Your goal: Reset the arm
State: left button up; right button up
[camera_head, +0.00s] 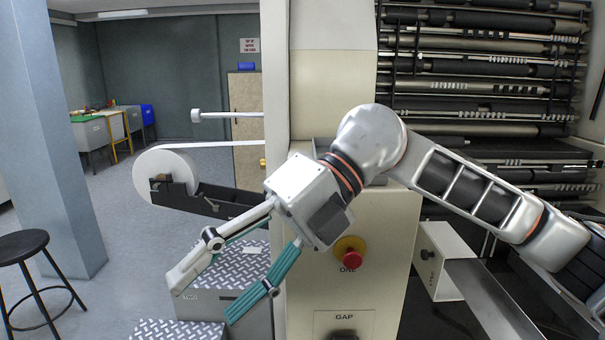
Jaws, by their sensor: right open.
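My right arm comes in from the right edge and reaches across the front of the machine to the middle of the picture. Its right gripper (205,300) points down and to the left, with its two fingers spread wide apart and nothing between them. The gripper hangs in front of the metal steps. The flow wrapper's pale cabinet (390,235) stands behind the arm. My left gripper does not show.
A red emergency button (349,257) on a yellow base sits close to the gripper's wrist. A white film roll (165,175) is at left. Checker-plate steps (240,263) stand below. A black stool (24,246) and a grey-blue pillar (55,130) are further left, with open floor between.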

jog(key=w+m+t+y, duration=0.5)
jog(key=w+m+y, duration=0.5)
jog(key=y, duration=0.5)
jog(key=w+d+f+m+t+h, duration=0.4)
jog(key=d+f+m+t+h, duration=0.15)
jog(key=f+m+t, duration=0.4)
jog(key=w+d+f+m+t+h, duration=0.4)
jog(key=d+f+m+t+h, duration=0.15)
jog(key=f+m+t, duration=0.45)
jog(key=s+d+f+m+g+h, duration=0.15)
jog(key=d+f+m+h, duration=0.3)
jog(key=f, duration=0.45)
jog(key=s+d+f+m+g+h, duration=0.1)
jog(key=s+d+f+m+h, duration=0.3)
jog(key=f, duration=0.6)
jog(key=s+d+f+g+h, duration=0.1)
jog(key=s+d+f+g, duration=0.1)
jog(key=s+d+f, duration=0.2)
jog(key=s+d+f+m+g+h, duration=0.1)
jog(key=s+d+f+g, duration=0.2)
jog(key=s+f, duration=0.6)
notch_tip(320, 180, down, 4)
jog(key=d, duration=0.2)
jog(key=shift+s+d, duration=0.3)
jog(key=shift+s, duration=0.1)
